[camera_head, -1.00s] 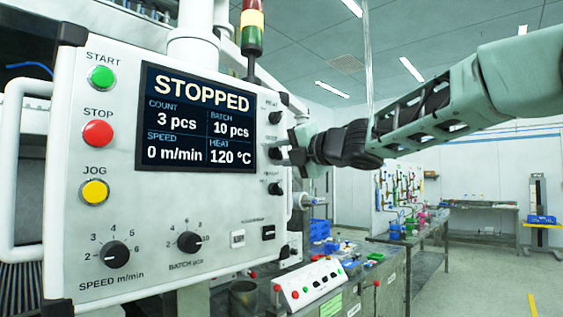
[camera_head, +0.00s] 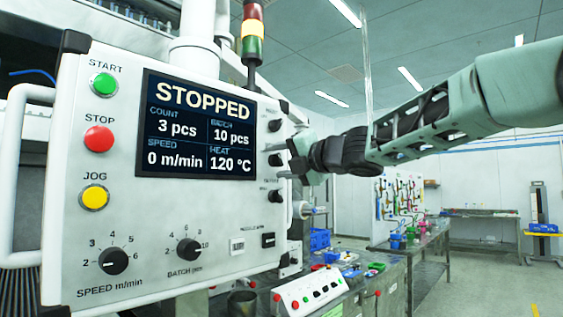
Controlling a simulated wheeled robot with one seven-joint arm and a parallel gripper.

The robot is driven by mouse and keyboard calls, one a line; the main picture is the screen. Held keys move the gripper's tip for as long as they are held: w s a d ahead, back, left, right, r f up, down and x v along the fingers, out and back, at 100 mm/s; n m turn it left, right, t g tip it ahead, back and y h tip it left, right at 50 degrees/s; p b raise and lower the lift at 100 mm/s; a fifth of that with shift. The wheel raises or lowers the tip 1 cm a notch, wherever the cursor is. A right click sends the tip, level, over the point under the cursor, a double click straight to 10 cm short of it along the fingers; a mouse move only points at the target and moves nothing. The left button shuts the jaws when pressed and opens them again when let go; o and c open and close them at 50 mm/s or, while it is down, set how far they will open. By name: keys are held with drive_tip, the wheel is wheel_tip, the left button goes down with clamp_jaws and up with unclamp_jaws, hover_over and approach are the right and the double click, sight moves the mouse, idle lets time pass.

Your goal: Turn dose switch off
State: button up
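The control panel (camera_head: 215,235) fills the left, its display (camera_head: 200,125) reading STOPPED, 3 pcs, batch 10 pcs, 0 m/min and 120 °C. Small dark switches run down its right edge: a top one (camera_head: 275,126), a middle one (camera_head: 276,160) and a lower one (camera_head: 275,196). Their labels are too small to read, so I cannot tell which is the dose switch by its label. My gripper (camera_head: 285,160) reaches in from the right at the middle switch, fingers pointing at the panel. Whether they touch or grip it cannot be told.
Start (camera_head: 103,84), stop (camera_head: 99,139) and jog (camera_head: 94,198) buttons line the panel's left. Speed (camera_head: 113,261) and batch (camera_head: 189,250) dials sit below. A smaller console (camera_head: 310,291) stands below right. A signal tower (camera_head: 252,30) rises behind. The right side has open floor.

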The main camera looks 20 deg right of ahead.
drive_tip(key=shift+s, duration=0.1)
drive_tip(key=b+v, duration=1.1)
drive_tip(key=v, duration=0.6)
idle(0.5)
